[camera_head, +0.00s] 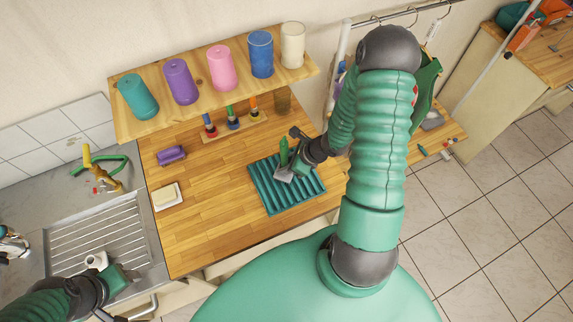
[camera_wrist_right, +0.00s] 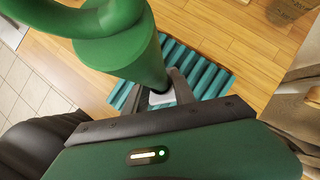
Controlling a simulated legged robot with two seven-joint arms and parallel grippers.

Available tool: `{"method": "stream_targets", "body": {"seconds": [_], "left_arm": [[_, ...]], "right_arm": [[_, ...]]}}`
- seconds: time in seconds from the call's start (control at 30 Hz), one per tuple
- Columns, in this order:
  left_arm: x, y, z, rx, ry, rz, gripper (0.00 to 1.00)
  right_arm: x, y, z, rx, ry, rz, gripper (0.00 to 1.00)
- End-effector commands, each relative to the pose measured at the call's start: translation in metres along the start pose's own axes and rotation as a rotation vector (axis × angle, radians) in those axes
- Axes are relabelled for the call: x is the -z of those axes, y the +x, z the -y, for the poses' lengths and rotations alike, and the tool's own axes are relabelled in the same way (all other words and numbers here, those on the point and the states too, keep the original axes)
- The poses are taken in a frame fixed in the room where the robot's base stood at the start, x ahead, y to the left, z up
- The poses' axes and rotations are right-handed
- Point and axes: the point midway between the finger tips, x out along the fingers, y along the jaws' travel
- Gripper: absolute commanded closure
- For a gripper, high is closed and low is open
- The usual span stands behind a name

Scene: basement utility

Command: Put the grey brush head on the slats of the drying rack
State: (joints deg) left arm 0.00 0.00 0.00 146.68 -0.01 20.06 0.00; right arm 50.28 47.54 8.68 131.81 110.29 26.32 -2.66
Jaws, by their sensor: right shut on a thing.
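The teal drying rack (camera_head: 263,192) lies on the wooden counter, its slats also showing in the right wrist view (camera_wrist_right: 212,80). My right gripper (camera_head: 287,170) is over the rack, shut on the grey brush head (camera_head: 281,176). In the right wrist view a small pale grey part of the head (camera_wrist_right: 160,97) shows between the fingers. A green handle (camera_head: 284,150) stands up from the head; in the right wrist view it looks large and has a loop (camera_wrist_right: 125,45). Whether the head touches the slats cannot be told. My left gripper (camera_head: 128,277) is low over the sink area; its jaws are unclear.
A shelf (camera_head: 208,88) with several coloured cups overhangs the counter's back. A white mug (camera_head: 96,261) is near my left gripper. The counter's front left is clear.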

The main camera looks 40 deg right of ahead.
Motion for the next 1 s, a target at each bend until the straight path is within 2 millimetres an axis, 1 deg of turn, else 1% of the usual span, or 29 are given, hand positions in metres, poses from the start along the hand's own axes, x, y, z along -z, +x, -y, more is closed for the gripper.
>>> {"method": "stream_targets", "body": {"seconds": [0.13, 0.17, 0.3, 0.6, 0.7, 0.73, 0.77, 0.87, 0.9, 1.0], "left_arm": [[-0.001, 0.006, 0.000, 0.000, 0.000, 0.000, 0.43], [-0.001, 0.005, 0.000, 0.000, 0.000, 0.000, 0.43], [-0.001, 0.004, 0.000, 0.000, 0.000, 0.000, 0.43], [-0.001, 0.003, 0.000, 0.000, 0.000, 0.000, 0.43], [0.001, -0.004, 0.000, 0.000, 0.000, -0.001, 0.43], [0.001, -0.003, 0.000, 0.000, 0.000, -0.001, 0.43], [0.001, -0.003, 0.000, 0.000, 0.000, 0.000, 0.43], [0.002, -0.007, 0.000, 0.000, 0.000, 0.000, 0.43], [0.002, -0.010, 0.000, 0.000, 0.000, 0.000, 0.43], [0.004, -0.015, 0.000, 0.000, 0.000, 0.000, 0.43]], "right_arm": [[0.004, 0.005, 0.003, -0.001, 0.003, 0.001, 1.00], [0.004, 0.004, 0.003, -0.001, 0.003, 0.001, 0.66], [0.004, 0.003, 0.003, -0.001, 0.003, 0.001, 0.48], [0.003, 0.002, 0.002, 0.000, 0.002, 0.001, 0.47], [-0.001, -0.005, 0.001, 0.001, 0.000, 0.001, 0.47], [-0.001, -0.009, 0.002, 0.003, 0.001, 0.001, 0.47], [-0.001, -0.015, 0.002, 0.003, 0.000, 0.001, 0.47], [-0.001, -0.042, 0.003, 0.006, 0.000, 0.001, 0.47], [-0.001, -0.054, 0.003, 0.007, 0.000, 0.001, 0.47], [0.000, -0.081, 0.004, 0.006, 0.000, 0.002, 0.47]]}}
